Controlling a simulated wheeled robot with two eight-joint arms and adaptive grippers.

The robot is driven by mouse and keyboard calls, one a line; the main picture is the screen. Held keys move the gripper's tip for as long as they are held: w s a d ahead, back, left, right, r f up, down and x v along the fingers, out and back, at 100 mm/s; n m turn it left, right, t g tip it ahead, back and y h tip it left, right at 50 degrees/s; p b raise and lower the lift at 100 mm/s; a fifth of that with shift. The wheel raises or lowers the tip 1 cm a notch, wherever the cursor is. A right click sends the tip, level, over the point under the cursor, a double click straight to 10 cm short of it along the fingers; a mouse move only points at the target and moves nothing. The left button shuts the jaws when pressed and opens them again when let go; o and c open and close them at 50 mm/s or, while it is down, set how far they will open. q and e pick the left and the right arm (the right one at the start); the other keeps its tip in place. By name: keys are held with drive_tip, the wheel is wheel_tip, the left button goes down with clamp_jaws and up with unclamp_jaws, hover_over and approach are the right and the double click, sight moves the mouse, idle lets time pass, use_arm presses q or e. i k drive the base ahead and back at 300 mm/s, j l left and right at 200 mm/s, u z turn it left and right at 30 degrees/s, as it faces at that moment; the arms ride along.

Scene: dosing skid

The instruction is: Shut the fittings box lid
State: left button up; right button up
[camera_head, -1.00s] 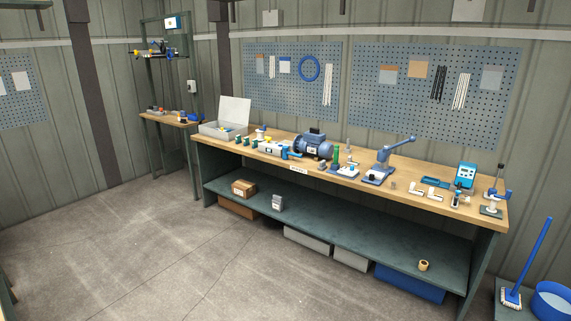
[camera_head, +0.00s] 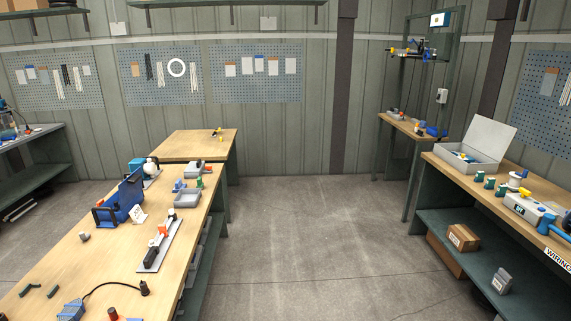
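A light grey box (camera_head: 466,164) stands at the far left end of the right-hand bench. Its lid (camera_head: 490,137) is up, tilted back towards the wall, and the box is open. Neither of my grippers is in view.
The right bench (camera_head: 443,158) has small green parts and a white spool (camera_head: 515,180) near the box. A long wooden bench (camera_head: 85,265) with parts stands at left. Between them the concrete floor (camera_head: 315,240) is clear. A narrow shelf stand (camera_head: 402,124) is at the back.

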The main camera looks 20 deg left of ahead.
sight(131, 187)
drive_tip(key=i+u, duration=0.3)
drive_tip(key=u, duration=0.15)
drive_tip(key=i+u, duration=0.4)
drive_tip(key=i+l+u, duration=0.15)
drive_tip(key=u, duration=0.3)
drive_tip(key=i+l+u, duration=0.6)
drive_tip(key=u, duration=0.25)
drive_tip(key=i+l+u, duration=0.2)
drive_tip(key=l+u, duration=0.2)
drive_tip(key=i+l+u, duration=0.25)
drive_tip(key=i+u, duration=0.2)
drive_tip(key=i+l+u, duration=0.25)
drive_tip(key=l+u, duration=0.2)
drive_tip(key=i+l, duration=0.45)
drive_tip(key=l, duration=0.15)
drive_tip(key=i+u, duration=0.05)
